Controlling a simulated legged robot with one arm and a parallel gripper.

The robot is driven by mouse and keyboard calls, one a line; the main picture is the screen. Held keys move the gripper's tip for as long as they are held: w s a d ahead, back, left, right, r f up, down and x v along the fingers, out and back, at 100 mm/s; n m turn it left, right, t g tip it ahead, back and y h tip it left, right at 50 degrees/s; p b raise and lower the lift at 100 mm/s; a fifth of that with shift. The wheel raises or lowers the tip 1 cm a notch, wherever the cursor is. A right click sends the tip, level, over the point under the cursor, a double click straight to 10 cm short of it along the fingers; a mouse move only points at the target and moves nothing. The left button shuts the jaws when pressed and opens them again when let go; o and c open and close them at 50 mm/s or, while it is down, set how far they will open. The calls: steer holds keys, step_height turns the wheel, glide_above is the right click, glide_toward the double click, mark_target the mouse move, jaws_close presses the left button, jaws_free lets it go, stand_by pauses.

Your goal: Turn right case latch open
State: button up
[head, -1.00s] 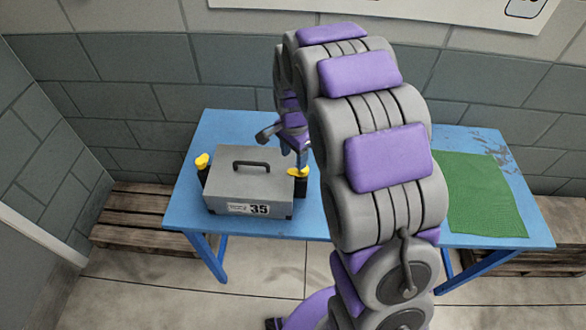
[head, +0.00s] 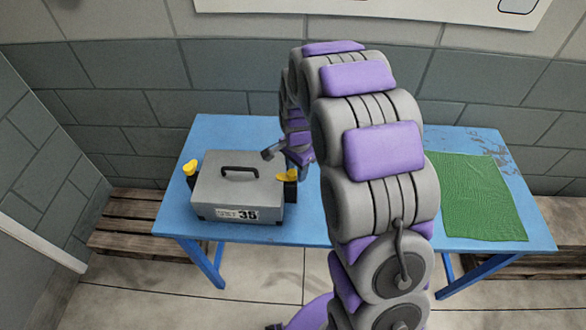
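The grey case (head: 205,190) with a black top handle and a "35" label stands on the blue table, left of my arm. The right case latch (head: 286,176) is a yellow, wing-shaped piece on a dark mount at the case's right side. Its exact turn is hard to read. A matching left latch (head: 192,168) sits at the left side. My gripper (head: 283,155) is just above and behind the right latch and looks apart from it. Its fingers are small and partly hidden by my arm, so their opening is unclear.
The blue table (head: 225,133) has free room behind the case. A green mat (head: 470,197) lies at its right end. Wooden slatted benches (head: 125,225) stand low along the block wall (head: 130,105). My arm hides the table's middle.

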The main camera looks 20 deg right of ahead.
steer(key=shift+d, duration=0.3)
steer(key=shift+c, duration=1.4)
steer(key=shift+a, duration=0.9)
steer(key=c, duration=0.3)
steer(key=shift+s+a, duration=0.1)
steer(key=shift+a, duration=0.2)
steer(key=shift+d, duration=0.15)
